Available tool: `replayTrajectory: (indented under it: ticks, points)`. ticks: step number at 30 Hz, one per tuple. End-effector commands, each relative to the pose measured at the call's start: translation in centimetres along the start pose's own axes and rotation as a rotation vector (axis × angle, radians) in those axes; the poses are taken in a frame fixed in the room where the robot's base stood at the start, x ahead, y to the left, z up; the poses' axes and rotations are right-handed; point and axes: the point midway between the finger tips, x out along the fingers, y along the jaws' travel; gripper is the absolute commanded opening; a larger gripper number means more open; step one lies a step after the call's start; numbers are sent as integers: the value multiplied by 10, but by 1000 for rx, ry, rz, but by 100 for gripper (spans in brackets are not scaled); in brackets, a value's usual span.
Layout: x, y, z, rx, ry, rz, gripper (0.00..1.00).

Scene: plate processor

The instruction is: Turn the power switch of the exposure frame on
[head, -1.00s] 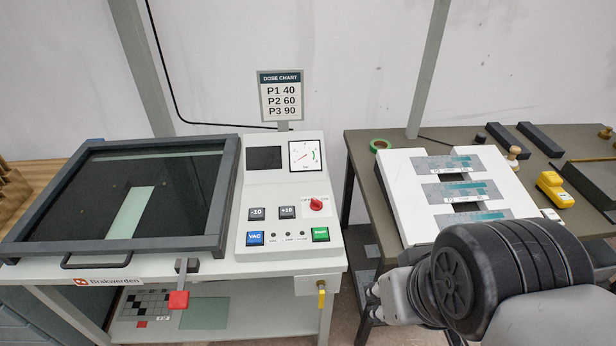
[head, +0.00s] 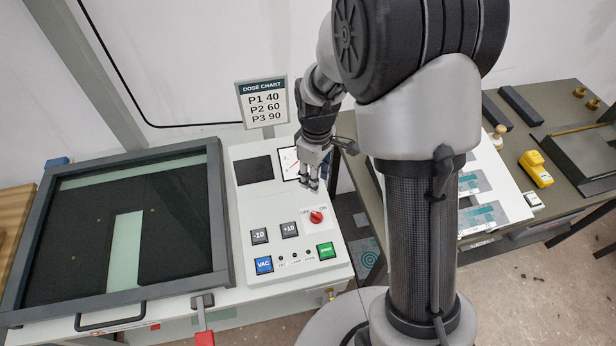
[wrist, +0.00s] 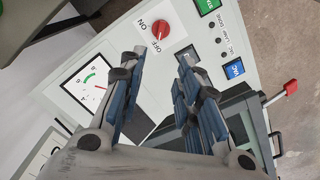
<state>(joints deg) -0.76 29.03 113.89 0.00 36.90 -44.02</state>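The power switch is a red rotary knob (head: 316,217) on a white plate, with OFF and ON printed beside it. It sits on the sloped white control panel (head: 328,253) of the exposure frame. In the wrist view the knob (wrist: 160,18) is at the top centre, and its pale mark seems to lie toward OFF. My gripper (head: 314,186) is above the panel, a little behind the knob and near the gauge. In the wrist view my gripper (wrist: 158,64) has its fingers apart with nothing between them. The fingertips look clear of the knob.
The panel also carries a VAC button (head: 264,265), a green button (head: 326,251), -10 and +10 buttons, a dark display (head: 254,170) and a gauge. The dose chart sign (head: 263,103) stands behind it. The glass-topped frame (head: 180,226) lies left; a side table (head: 560,112) is right.

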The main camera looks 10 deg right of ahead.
Motion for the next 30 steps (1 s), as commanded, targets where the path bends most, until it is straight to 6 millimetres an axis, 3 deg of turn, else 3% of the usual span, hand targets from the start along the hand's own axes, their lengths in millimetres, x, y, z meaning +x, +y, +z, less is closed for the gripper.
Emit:
replayTrajectory:
  ticks: [5, 21, 30]
  points:
    - [21, 0, 0, -6, -5, -5, 31]
    - [136, -1, 1, -4, -5, -5, 31]
    - [172, 0, 0, -4, -3, -2, 31]
